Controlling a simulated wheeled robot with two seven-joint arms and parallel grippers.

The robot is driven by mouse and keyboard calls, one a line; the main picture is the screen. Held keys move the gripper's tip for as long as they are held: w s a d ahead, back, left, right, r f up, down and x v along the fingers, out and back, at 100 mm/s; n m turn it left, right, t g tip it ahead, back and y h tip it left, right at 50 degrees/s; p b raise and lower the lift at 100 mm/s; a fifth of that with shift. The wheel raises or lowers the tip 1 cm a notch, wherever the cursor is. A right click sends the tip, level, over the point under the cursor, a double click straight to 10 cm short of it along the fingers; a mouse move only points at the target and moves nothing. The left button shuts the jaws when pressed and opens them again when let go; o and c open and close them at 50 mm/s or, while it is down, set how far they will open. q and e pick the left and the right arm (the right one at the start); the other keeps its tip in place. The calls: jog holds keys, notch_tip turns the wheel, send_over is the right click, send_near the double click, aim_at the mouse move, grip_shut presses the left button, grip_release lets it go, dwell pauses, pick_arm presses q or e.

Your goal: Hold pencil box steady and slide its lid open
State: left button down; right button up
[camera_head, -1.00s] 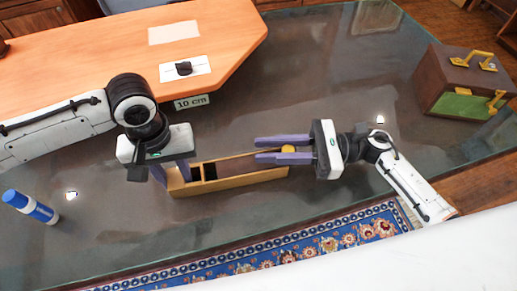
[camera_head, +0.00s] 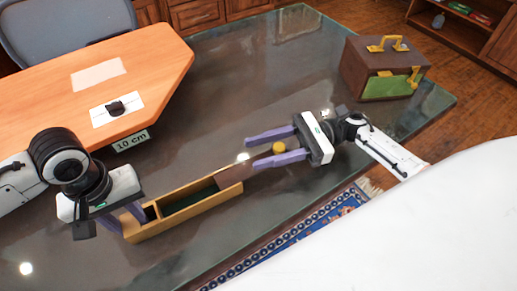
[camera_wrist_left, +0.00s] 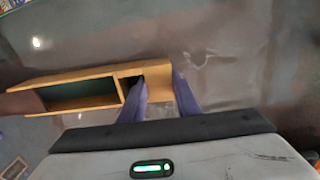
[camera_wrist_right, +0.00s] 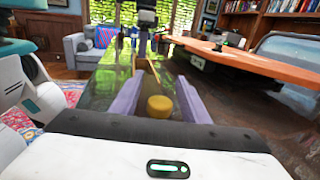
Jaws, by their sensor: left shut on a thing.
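The long wooden pencil box (camera_head: 187,219) lies on the dark glass table; its small end compartment and most of its long green-lined compartment show open. Its brown lid (camera_head: 235,174) sticks out past the box's right end. The lid's round yellow knob (camera_head: 279,148) is between my right gripper's fingers. My right gripper (camera_head: 247,156) is open around the knob, with gaps beside it in the right wrist view (camera_wrist_right: 159,106). My left gripper (camera_head: 128,224) is shut on the box's left end wall. In the left wrist view, one finger of the left gripper (camera_wrist_left: 160,90) is inside the small compartment, the other outside.
A brown case (camera_head: 385,68) with yellow handles stands at the table's far right. An orange raised desk (camera_head: 165,60) with a "10 cm" label (camera_head: 131,141) is at the upper left. The glass between them is clear. A patterned rug (camera_head: 290,243) lies beyond the near edge.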

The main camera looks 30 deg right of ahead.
jog(key=d, duration=0.4)
jog(key=s+d, duration=0.1)
jog(key=d, duration=0.3)
jog(key=s+d, duration=0.1)
jog(key=d, duration=0.3)
jog(key=shift+s, duration=0.1)
jog(key=shift+a, duration=0.1)
pick_arm(q)
jog(key=c, duration=1.3)
grip_release()
jog(key=shift+o, duration=0.2)
jog(key=shift+r, duration=0.1)
